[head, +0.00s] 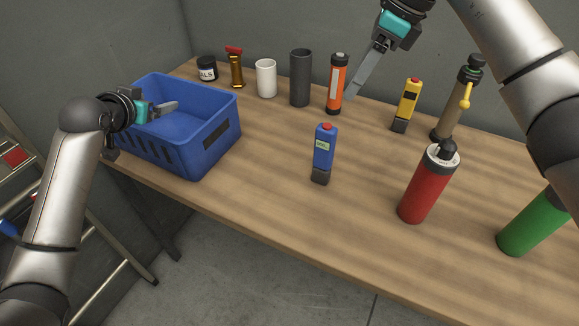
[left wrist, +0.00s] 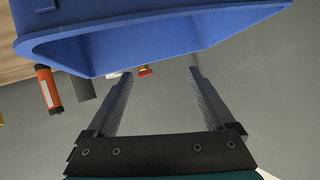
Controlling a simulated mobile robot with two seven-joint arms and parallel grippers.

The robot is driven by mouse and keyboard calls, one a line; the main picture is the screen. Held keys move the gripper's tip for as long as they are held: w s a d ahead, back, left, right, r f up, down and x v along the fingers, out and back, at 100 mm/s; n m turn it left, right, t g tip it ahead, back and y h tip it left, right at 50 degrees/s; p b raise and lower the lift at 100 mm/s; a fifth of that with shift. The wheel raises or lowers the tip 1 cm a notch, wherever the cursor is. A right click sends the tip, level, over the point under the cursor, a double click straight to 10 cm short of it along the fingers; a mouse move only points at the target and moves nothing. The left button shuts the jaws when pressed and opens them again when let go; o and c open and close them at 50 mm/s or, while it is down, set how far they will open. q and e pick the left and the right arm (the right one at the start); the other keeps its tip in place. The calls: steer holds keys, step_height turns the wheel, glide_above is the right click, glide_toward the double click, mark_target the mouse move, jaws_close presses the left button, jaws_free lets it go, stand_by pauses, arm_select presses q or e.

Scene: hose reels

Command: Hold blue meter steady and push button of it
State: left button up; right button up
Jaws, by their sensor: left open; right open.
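The blue meter (head: 323,152) stands upright near the middle of the wooden table in the head view. It has a red button (head: 326,126) on top, a small greenish display on its front and a dark base. My left gripper (head: 172,106) is open and empty at the blue crate, well to the left of the meter. In the left wrist view its two fingers (left wrist: 155,95) are apart with nothing between them. My right gripper (head: 354,92) is empty, above the table near the orange cylinder, up and to the right of the meter. Neither gripper touches the meter.
The blue crate (head: 224,128) stands at the table's left end. A white cup (head: 266,78), dark cylinder (head: 300,78) and orange cylinder (head: 337,85) line the back. A yellow meter (head: 406,104), red canister (head: 422,190) and green cylinder (head: 532,222) stand right. Table around the blue meter is clear.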

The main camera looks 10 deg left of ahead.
arm_select(q)
steer(key=s+d+r+m+t+h, duration=0.1)
steer(key=s+d+m+t+h, duration=0.15)
steer(key=d, duration=1.65)
steer(key=g+h, duration=0.2)
steer(key=h, duration=0.2)
glide_toward(328, 146)
step_height(328, 146, down, 2)
steer(key=x, duration=0.9)
steer(key=a+x, duration=0.1)
steer(key=x, duration=0.4)
steer(key=shift+w+f, duration=0.25)
steer(key=shift+w, duration=0.15)
jaws_close()
arm_select(e)
jaws_close()
